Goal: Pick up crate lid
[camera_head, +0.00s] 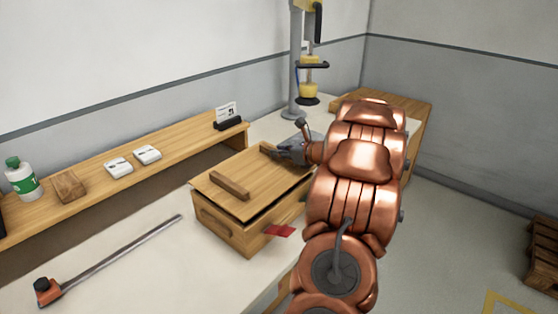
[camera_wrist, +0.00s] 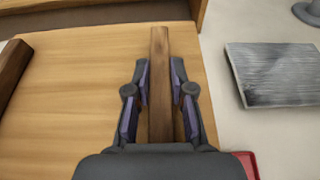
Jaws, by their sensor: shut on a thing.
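The crate lid (camera_head: 245,179) is a flat wooden board with two wooden bars on top, lying on the wooden crate (camera_head: 229,231) on the bench. In the head view a dark gap shows along its front edge, and the lid looks slightly tilted on the crate. My gripper (camera_head: 283,151) is at the lid's far bar. In the wrist view my gripper (camera_wrist: 160,85) has one finger on each side of that bar (camera_wrist: 160,60) and is shut on it. The near bar (camera_head: 230,186) is free. My arm hides the lid's right side in the head view.
A long clamp (camera_head: 120,254) lies on the bench at left. A shelf (camera_head: 110,184) behind holds a bottle (camera_head: 22,180), a wooden block and white boxes. A drill stand (camera_head: 296,70) rises behind the crate. A grey metal plate (camera_wrist: 272,74) lies beside it; a red piece (camera_head: 279,231) is in front.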

